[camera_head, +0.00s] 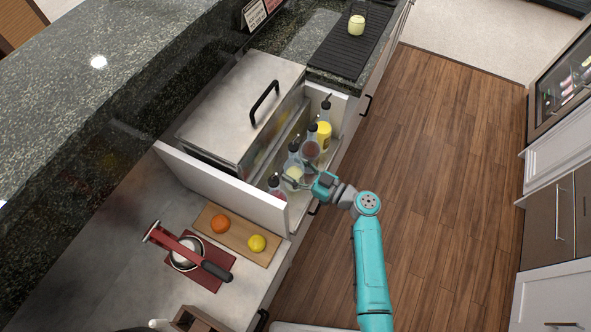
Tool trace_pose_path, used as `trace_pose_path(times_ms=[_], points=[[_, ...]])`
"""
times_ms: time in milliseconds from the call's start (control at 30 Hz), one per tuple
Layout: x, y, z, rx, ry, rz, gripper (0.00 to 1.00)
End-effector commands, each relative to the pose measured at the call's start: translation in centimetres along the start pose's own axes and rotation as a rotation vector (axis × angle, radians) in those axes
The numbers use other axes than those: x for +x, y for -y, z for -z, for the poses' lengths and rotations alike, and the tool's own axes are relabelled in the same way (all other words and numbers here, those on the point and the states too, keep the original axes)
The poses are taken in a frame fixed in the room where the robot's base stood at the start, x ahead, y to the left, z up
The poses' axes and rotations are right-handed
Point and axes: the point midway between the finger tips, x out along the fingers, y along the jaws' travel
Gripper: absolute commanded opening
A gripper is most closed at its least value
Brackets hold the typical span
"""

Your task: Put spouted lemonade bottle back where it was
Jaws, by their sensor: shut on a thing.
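The spouted lemonade bottle (293,161) is a clear bottle with pale yellow liquid and a dark spout. It stands upright, or nearly so, in a row of spouted bottles in the speed rail beside the steel bin. My gripper (292,181) reaches in from the right and is shut on this bottle at its lower part. The fingers hide some of the bottle, and I cannot tell whether its base touches the rail floor.
A pink-red bottle (277,187) is close in front; a reddish bottle (310,148) and a yellow bottle (324,131) stand behind. A lidded steel bin (235,110) borders the row. A cutting board (222,241) with fruit is nearer. The wooden floor (440,150) is clear.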

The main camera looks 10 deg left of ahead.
Motion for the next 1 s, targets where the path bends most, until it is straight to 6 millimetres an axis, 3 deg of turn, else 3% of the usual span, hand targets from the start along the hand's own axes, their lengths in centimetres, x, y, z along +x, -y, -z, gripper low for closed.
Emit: trace_pose_path(times_ms=[400,433,467,833,1000], points=[[0.0,0.0,-0.6,-0.001,-0.002,0.000,0.00],[0.0,0.0,-0.7,0.000,0.000,0.000,0.63],[0.0,0.0,-0.7,-0.001,-0.001,0.000,0.70],[0.0,0.0,-0.4,-0.001,-0.001,0.000,0.71],[-1.9,-0.1,-0.5,0.001,0.000,-0.004,0.71]])
